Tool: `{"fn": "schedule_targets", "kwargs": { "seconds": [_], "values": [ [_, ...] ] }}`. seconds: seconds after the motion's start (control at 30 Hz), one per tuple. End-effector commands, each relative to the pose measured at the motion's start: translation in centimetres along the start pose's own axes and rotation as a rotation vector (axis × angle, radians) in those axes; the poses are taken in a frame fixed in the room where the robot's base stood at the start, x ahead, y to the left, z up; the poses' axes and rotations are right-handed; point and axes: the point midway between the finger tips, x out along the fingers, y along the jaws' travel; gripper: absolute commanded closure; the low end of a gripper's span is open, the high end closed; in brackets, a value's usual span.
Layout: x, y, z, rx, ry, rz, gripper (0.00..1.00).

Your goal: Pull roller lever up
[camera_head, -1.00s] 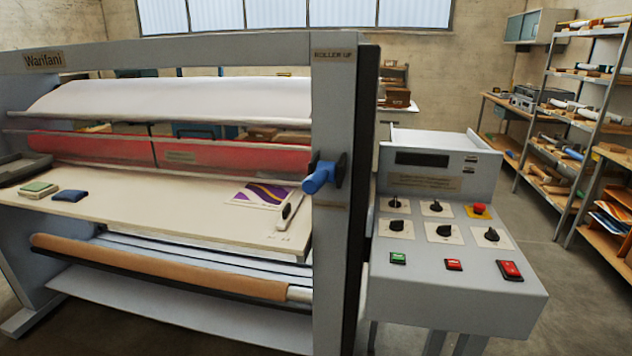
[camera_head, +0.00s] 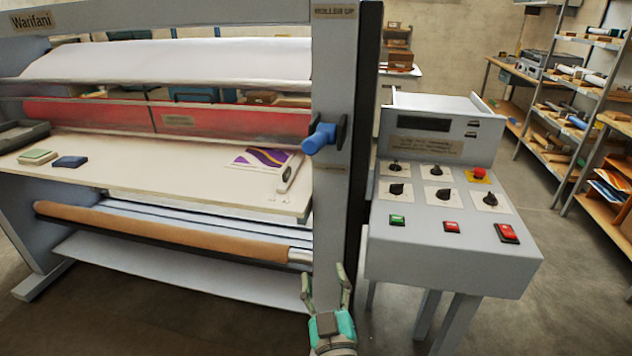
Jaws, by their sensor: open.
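The roller lever (camera_head: 321,138) has a blue handle on a dark pivot. It is mounted on the grey right upright of the laminator, below a "ROLLER UP" label (camera_head: 335,13). Its handle points toward me and slightly down to the left. My gripper (camera_head: 325,284) is at the bottom of the view, with its two fingers pointing up and spread apart. It is empty and well below the lever, in front of the upright's lower part. Nothing hides the lever.
The laminator's table (camera_head: 130,170) lies left of the upright, with a red roller (camera_head: 210,121) behind it and a brown roll (camera_head: 150,229) below. A control console (camera_head: 450,240) with knobs and buttons stands close on the right. Open floor lies in front of the laminator.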

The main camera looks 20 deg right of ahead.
Motion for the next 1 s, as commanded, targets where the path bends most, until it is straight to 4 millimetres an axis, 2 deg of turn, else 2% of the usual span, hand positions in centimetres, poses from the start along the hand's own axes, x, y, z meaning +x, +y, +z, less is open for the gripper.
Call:
{"fn": "schedule_targets", "kwargs": {
  "seconds": [0.03,0.2,0.3,0.43,0.6,0.77,1.0],
  "values": [
    [1.6,0.1,-1.9,0.006,0.023,0.028,0.41],
    [5.5,1.1,-7.5,0.026,0.076,0.126,0.41],
    [7.2,1.8,-10.6,0.044,0.102,0.182,0.41],
    [8.7,2.6,-13.8,0.066,0.127,0.240,0.41],
    [9.5,3.2,-15.8,0.082,0.142,0.277,0.41],
    [10.4,3.6,-16.1,0.084,0.142,0.284,0.41],
    [14.1,4.7,-16.6,0.084,0.142,0.284,0.41]
  ]
}}
